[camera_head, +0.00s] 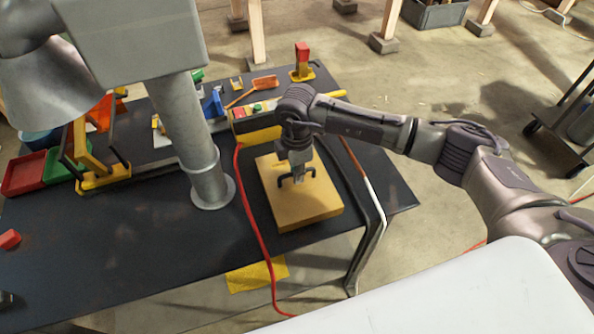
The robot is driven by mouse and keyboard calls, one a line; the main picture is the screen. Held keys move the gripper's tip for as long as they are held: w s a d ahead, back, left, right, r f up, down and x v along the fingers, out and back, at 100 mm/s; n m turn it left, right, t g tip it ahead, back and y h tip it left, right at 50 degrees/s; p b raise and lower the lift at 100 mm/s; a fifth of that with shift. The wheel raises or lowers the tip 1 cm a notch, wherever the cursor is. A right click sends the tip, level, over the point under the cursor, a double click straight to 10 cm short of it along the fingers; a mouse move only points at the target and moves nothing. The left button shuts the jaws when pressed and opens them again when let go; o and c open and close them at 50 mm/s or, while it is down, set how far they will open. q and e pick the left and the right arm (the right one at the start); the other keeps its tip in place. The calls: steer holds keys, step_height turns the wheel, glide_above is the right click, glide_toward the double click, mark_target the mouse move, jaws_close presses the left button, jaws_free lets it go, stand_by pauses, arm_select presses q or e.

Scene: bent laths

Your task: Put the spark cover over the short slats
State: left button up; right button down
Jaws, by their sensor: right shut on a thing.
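A tan, box-like cover (300,213), which looks like the spark cover, sits low at the right part of the dark table. My right gripper (297,178) comes down from above and is shut on the dark handle on its top. The cover looks about level, and I cannot tell whether it touches the tabletop. No short slats show clearly; whatever lies under the cover is hidden. A thin brown and white strip (371,190) runs close along the cover's right side. My left gripper is not in view.
A grey machine column (206,180) stands left of the cover on the dark table (150,240). A red cord (254,228) hangs over the front edge. A yellow-fronted box (258,127) is behind the cover. Red and green trays (25,173) lie far left.

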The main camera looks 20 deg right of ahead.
steer(key=shift+f, duration=0.1)
stand_by(0.6)
steer(key=c, duration=1.2)
jaws_free()
steer(key=shift+o, duration=0.2)
